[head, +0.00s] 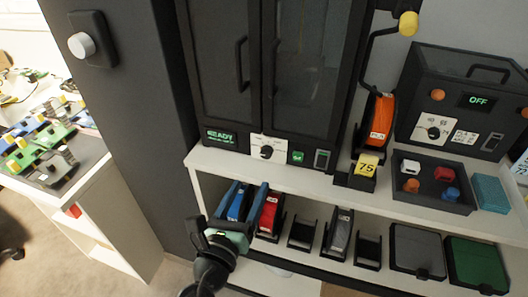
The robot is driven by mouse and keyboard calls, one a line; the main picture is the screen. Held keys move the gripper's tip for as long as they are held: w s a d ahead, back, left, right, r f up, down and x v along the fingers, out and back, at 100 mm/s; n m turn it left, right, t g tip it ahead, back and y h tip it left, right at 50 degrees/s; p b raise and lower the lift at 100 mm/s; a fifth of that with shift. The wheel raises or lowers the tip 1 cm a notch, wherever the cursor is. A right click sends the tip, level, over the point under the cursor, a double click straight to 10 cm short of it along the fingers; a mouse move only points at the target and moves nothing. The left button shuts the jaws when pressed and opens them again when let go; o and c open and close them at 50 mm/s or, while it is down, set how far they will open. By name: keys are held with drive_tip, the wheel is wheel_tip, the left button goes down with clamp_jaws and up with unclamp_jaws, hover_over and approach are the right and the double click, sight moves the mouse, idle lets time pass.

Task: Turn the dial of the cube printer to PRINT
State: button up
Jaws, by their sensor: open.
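The cube printer appears to be the tall black cabinet (262,110) with two glass doors, standing on the white shelf unit. Its small screen (221,137) reads READY in green. Its dial (267,151) is a small black knob on a white label plate at the lower front; the label words and pointer direction are too small to read. My gripper (246,190) is below and left of the dial, in front of the shelf edge, apart from the dial. Its fingers point up and are spread open. A blue spool (237,205) shows between or behind them; I see no grip on it.
A second black machine (460,100) at right shows OFF and has its own dial (433,132). An orange spool (379,122) stands beside the printer. Red (269,214) and grey spools (341,232) sit on the lower shelf. A tray (432,189) of small coloured objects is at right.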

sight(265, 155)
drive_tip(key=b+x, duration=0.1)
drive_tip(key=x, duration=0.9)
drive_tip(key=shift+w+d, duration=0.15)
drive_tip(key=shift+w, duration=0.25)
drive_tip(key=shift+c, duration=0.3)
clamp_jaws()
